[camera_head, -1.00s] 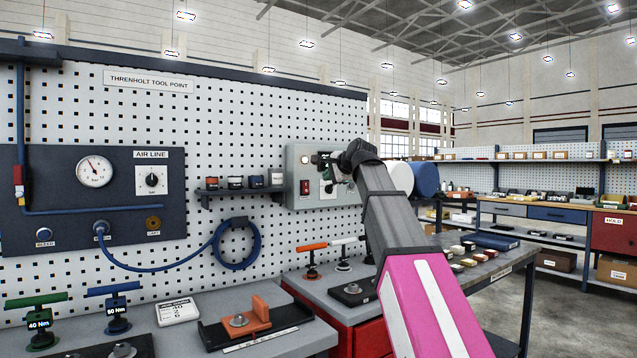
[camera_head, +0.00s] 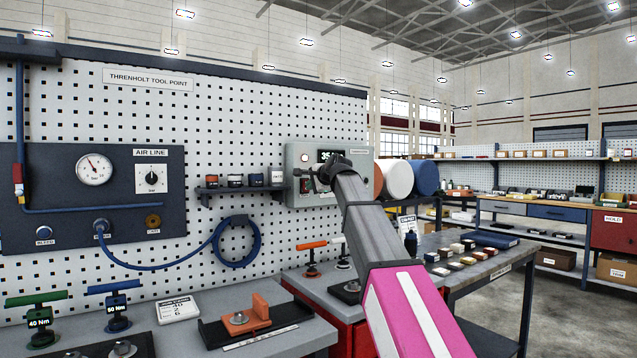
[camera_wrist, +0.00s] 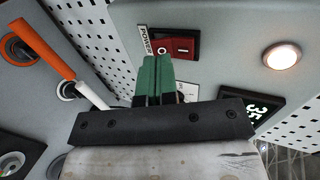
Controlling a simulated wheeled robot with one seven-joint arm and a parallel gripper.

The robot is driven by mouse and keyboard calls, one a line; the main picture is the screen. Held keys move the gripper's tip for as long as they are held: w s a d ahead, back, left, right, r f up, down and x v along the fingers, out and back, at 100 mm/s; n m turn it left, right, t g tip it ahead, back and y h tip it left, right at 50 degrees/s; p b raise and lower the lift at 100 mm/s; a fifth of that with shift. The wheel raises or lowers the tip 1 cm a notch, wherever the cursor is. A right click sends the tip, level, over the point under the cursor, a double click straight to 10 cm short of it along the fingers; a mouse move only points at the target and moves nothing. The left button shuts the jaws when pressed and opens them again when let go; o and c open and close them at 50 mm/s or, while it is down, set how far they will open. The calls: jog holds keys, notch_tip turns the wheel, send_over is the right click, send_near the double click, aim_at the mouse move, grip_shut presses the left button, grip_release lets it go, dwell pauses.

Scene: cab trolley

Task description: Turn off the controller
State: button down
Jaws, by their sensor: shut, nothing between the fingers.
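The controller is a light grey wall box (camera_head: 298,158) on the pegboard. Its power switch (camera_wrist: 184,45) is a red and black rocker beside a POWER label in the wrist view. A round lamp (camera_wrist: 282,56) glows warm white, and the dark display (camera_wrist: 262,108) shows lit digits, partly hidden. My gripper (camera_wrist: 155,60) is shut and empty, its green fingertips just below the switch in the wrist view. I cannot tell whether they touch it. In the head view my gripper (camera_head: 316,181) is in front of the box's lower left, near the red switch (camera_head: 304,186).
Orange- and white-handled tools (camera_wrist: 42,48) stand on the bench close to the gripper. A small shelf of jars (camera_head: 243,190) is left of the controller. Large rolls (camera_head: 398,178) are to its right. A blue hose (camera_head: 240,262) hangs further left.

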jog(key=shift+x, duration=1.15)
jog(key=shift+w+a+f, duration=0.1)
jog(key=shift+a+f, duration=0.05)
jog(key=shift+w+r+t+y, duration=0.1)
jog(key=shift+r+t+y, duration=0.2)
jog(key=shift+r, duration=0.6)
